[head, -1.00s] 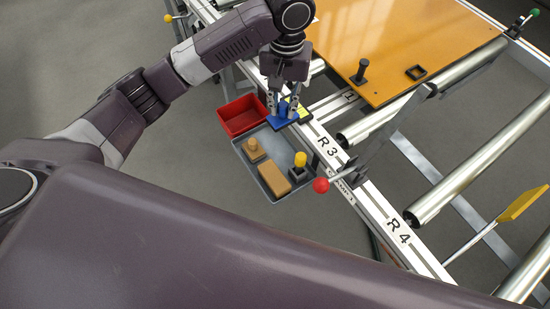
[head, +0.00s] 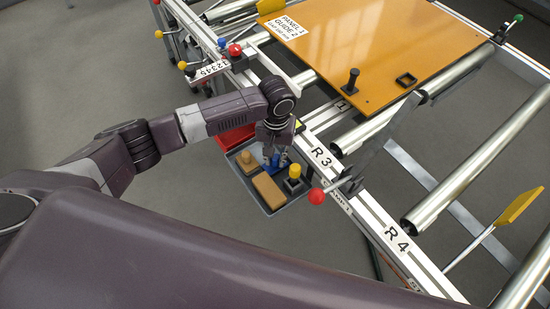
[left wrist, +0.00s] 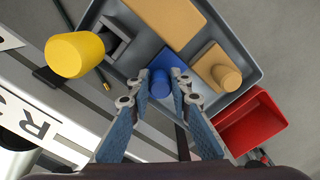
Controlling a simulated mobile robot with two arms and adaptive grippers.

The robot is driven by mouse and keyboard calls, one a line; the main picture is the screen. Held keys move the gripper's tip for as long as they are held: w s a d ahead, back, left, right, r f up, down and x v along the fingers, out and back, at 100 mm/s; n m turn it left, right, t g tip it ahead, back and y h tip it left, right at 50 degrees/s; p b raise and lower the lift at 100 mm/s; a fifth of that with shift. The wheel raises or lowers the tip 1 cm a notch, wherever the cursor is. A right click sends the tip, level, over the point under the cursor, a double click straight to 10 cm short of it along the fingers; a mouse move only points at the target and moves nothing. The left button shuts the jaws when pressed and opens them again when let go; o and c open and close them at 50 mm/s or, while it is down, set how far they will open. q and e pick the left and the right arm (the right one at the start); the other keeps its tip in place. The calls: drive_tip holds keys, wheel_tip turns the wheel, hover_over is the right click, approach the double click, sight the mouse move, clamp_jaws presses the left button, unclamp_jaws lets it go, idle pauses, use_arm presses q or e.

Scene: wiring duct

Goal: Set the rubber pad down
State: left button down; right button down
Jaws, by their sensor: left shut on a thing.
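In the head view my left gripper (head: 273,152) points down and is shut on this blue piece (head: 268,164). It is over the grey tray (head: 272,212), between the tan pieces and the yellow-knobbed piece. I cannot tell whether its underside touches the tray floor. The fingers partly hide it. My right gripper is not in view.
The tray holds a tan block (head: 268,190), a tan piece with a knob (left wrist: 217,68) and a yellow-knobbed dark piece (head: 294,173). A red bin (left wrist: 252,122) adjoins the tray. The rail (head: 325,160) and a red-ball lever (head: 317,196) are close on the right.

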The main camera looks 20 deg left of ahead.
sight(276, 158)
use_arm(q)
drive_tip(key=shift+f, duration=0.25)
drive_tip(key=shift+f, duration=0.1)
drive_tip(key=c, duration=1.8)
unclamp_jaws()
drive_tip(key=shift+o, duration=0.2)
wheel_tip(276, 158, up, 12)
drive_tip(key=shift+p, duration=0.35)
drive_tip(key=shift+d, duration=0.1)
